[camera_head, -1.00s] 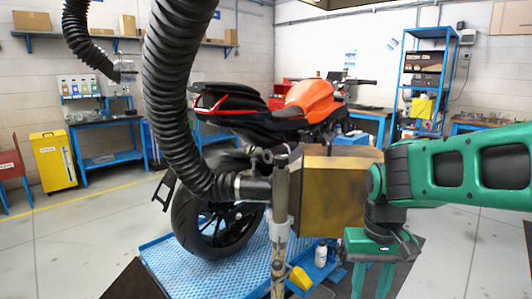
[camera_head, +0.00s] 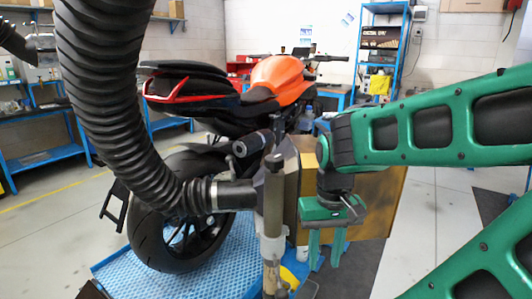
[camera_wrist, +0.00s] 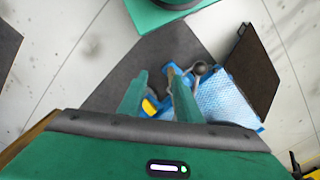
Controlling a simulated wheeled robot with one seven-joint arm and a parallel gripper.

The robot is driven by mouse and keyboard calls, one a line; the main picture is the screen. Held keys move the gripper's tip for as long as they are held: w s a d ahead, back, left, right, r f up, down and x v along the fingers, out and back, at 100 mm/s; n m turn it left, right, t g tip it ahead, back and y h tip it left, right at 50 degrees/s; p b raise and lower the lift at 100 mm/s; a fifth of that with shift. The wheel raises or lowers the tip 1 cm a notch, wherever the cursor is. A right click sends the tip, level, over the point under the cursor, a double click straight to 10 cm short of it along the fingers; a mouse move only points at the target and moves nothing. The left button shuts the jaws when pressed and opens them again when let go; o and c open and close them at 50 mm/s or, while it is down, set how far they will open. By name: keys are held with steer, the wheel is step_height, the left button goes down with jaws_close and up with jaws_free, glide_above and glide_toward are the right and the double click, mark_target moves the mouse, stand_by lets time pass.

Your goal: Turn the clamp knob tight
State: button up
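An upright post (camera_head: 272,205) stands behind the motorcycle and carries the end fitting (camera_head: 235,195) of a thick black hose. A short dark cylinder with a round end (camera_head: 240,148) sticks out left near the post's top; I cannot tell whether it is the clamp knob. My gripper (camera_head: 326,250) points down, open and empty, to the right of the post and apart from it. In the wrist view, a small grey round piece (camera_wrist: 200,67) on a thin curved rod shows just right of the right finger of my gripper (camera_wrist: 158,95).
A gold-and-black box (camera_head: 365,205) is behind my gripper. The ribbed hose (camera_head: 105,110) hangs at the left. An orange motorcycle (camera_head: 275,75) stands on a blue platform (camera_head: 125,268). A blue shelf rack (camera_head: 385,45) is at the back. Grey floor is clear at the right.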

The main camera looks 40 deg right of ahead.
steer(key=shift+o, duration=1.2)
steer(key=o, duration=0.5)
steer(key=r, duration=0.1)
steer(key=r+n, duration=0.1)
steer(key=shift+w+d+r, duration=0.15)
steer(key=shift+d+r, duration=0.05)
steer(key=shift+r, duration=0.1)
step_height(320, 180, up, 27)
steer(key=n, duration=1.7)
glide_above(274, 158)
steer(key=shift+w+d+f, duration=0.1)
steer(key=shift+d+f, duration=0.05)
steer(key=shift+f, duration=5.4)
steer(key=c, duration=1.1)
